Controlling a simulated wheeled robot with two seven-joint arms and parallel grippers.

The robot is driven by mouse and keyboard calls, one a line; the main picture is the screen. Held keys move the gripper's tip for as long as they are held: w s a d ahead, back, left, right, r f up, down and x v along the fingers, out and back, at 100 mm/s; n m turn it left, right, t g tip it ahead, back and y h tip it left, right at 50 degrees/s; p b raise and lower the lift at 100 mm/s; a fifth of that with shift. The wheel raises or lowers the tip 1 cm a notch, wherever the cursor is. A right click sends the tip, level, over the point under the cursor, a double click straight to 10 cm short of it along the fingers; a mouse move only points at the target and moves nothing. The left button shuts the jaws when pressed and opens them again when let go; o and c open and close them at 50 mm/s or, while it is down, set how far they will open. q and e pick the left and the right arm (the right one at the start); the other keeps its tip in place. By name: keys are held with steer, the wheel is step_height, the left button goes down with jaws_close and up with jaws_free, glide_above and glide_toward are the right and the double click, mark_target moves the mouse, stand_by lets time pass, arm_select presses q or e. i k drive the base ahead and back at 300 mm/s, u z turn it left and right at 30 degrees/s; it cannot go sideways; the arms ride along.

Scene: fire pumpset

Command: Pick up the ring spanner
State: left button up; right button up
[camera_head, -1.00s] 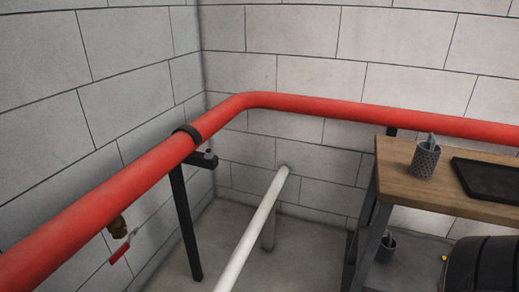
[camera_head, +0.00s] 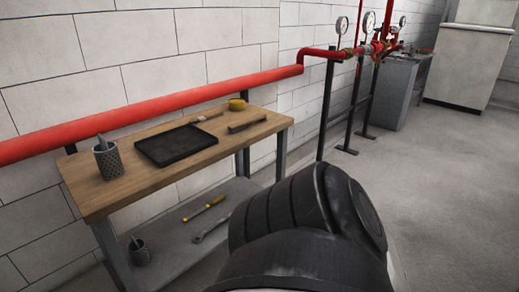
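A grey metal spanner (camera_head: 211,229) lies on the lower shelf of the workbench, partly hidden by the dark ribbed body in front. It looks like the ring spanner, but its ends are too small to make out clearly. A yellow-handled tool (camera_head: 204,209) lies just behind it on the same shelf. Neither of my grippers shows in the head view.
The wooden workbench top (camera_head: 120,183) holds a mesh cup (camera_head: 107,161), a black tray (camera_head: 176,145), a yellow roll (camera_head: 237,104) and a dark bar (camera_head: 248,124). Another cup (camera_head: 139,251) stands on the shelf. A red pipe (camera_head: 150,110) runs behind. Open floor (camera_head: 430,170) lies right.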

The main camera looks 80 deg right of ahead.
mark_target(219, 222)
steer(key=z, duration=2.45)
steer(key=i, duration=1.25)
steer(key=u, duration=1.15)
steer(key=i, duration=0.5)
steer(key=u, duration=0.1)
